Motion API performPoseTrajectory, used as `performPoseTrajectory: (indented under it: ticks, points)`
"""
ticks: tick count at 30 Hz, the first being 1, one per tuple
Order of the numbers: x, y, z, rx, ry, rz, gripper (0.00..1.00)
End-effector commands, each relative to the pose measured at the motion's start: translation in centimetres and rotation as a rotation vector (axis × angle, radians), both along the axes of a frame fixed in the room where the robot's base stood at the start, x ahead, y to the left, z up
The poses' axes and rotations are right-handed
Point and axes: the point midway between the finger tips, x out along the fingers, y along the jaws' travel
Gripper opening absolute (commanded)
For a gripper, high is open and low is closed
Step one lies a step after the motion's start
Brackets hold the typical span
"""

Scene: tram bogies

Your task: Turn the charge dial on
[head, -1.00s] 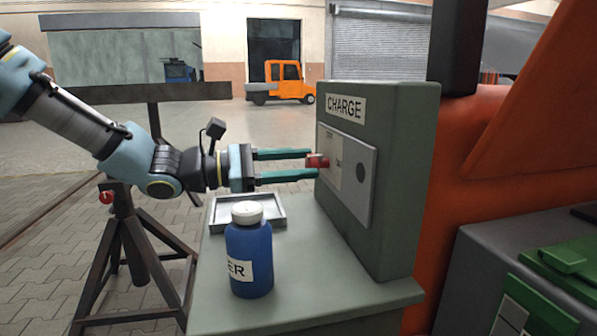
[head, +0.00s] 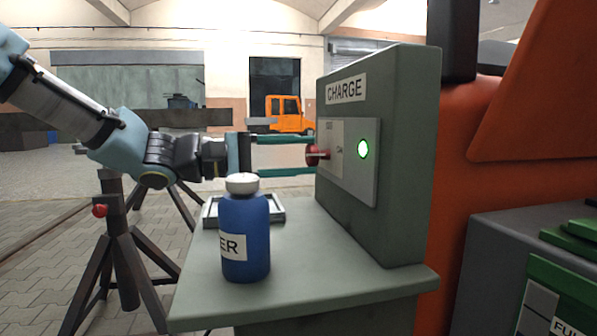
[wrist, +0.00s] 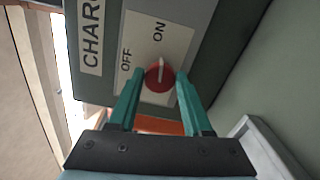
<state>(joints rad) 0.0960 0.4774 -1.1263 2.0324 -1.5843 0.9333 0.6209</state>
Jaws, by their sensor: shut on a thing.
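The charge box (head: 385,225) is grey-green, with a CHARGE label (head: 346,90) and a pale front plate. Its red charge dial (head: 313,155) sticks out from the plate's left part. In the wrist view the dial (wrist: 153,84) has a white pointer line aimed at ON, away from OFF. A round lamp (head: 363,149) on the plate glows green. My gripper (head: 311,156) has its two teal fingers either side of the dial, shut on it. In the wrist view my gripper (wrist: 159,80) partly covers the dial's sides.
A blue bottle (head: 246,255) with a white cap stands on the grey-green cabinet top, close below my gripper. A shallow grey tray (head: 277,207) lies behind it. A dark trestle stand (head: 118,235) is at left; a large orange body (head: 450,185) is right of the box.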

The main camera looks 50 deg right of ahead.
Motion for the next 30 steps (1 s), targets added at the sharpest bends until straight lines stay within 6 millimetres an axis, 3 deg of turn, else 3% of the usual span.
performPoseTrajectory:
  ticks: [12,28,29,30]
  points:
    - [0.01,0.04,-0.31,-0.105,-0.132,0.001,0.00]
    - [-0.01,0.04,-0.19,-0.118,-0.147,0.000,0.00]
    - [-0.01,0.04,-0.19,-0.118,-0.147,0.000,0.53]
    - [-0.01,0.04,-0.19,-0.118,-0.147,0.000,0.57]
